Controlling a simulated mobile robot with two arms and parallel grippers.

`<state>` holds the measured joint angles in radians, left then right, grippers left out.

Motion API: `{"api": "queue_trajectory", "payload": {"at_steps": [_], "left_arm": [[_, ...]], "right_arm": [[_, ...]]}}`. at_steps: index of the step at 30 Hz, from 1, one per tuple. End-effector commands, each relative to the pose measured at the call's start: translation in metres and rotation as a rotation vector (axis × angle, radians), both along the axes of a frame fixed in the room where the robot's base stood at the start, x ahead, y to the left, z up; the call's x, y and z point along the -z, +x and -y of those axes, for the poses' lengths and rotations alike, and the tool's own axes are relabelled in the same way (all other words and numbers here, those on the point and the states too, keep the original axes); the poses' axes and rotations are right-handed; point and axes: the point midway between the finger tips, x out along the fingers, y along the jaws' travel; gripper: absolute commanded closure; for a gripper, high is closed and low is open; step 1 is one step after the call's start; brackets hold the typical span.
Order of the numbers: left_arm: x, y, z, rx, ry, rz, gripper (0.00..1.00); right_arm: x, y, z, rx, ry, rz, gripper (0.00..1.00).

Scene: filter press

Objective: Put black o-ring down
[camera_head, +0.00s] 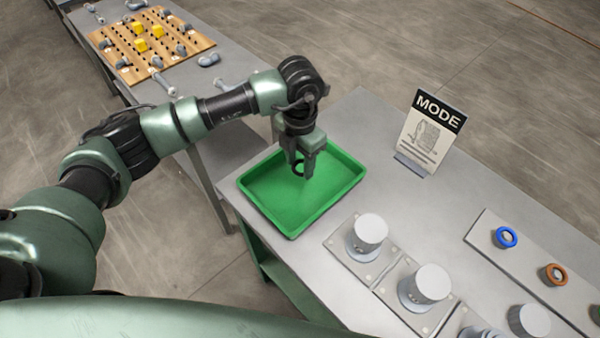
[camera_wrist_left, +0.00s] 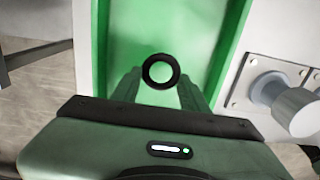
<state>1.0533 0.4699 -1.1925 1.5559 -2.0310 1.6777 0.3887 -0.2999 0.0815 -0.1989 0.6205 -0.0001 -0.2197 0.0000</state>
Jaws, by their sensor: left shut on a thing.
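My left gripper (camera_head: 301,172) is shut on the black o-ring (camera_head: 299,169). It holds the ring over the green tray (camera_head: 345,200), which looks otherwise empty. In the left wrist view the black o-ring (camera_wrist_left: 161,71) shows as a full ring between the fingertips, with the green tray (camera_wrist_left: 215,60) behind it. I cannot tell for certain whether the ring touches the tray floor. My right gripper is not in view.
Grey cylinders (camera_head: 367,237) on square plates stand right of the tray. A holder strip carries a blue ring (camera_head: 506,237) and an orange ring (camera_head: 553,274). A MODE sign (camera_head: 431,132) stands behind. A wooden pegboard (camera_head: 150,43) lies on another table at upper left.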

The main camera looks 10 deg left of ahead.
Motion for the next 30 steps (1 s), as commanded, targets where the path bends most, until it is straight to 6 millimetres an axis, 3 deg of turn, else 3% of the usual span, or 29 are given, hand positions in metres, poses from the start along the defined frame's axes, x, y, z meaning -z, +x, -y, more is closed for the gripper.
{"api": "queue_trajectory", "payload": {"at_steps": [15,28,29,30], "left_arm": [[0.062,0.000,0.000,0.001,0.000,0.000,0.93],[0.071,0.000,0.000,0.002,0.000,0.001,0.93],[0.070,0.000,0.000,0.002,0.000,0.001,0.50],[0.069,0.000,0.000,0.002,0.000,0.001,0.39]], "right_arm": [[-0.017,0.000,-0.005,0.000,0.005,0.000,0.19],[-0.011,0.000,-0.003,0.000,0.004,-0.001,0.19],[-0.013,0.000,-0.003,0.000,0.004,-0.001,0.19],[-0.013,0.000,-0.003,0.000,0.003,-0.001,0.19]]}}
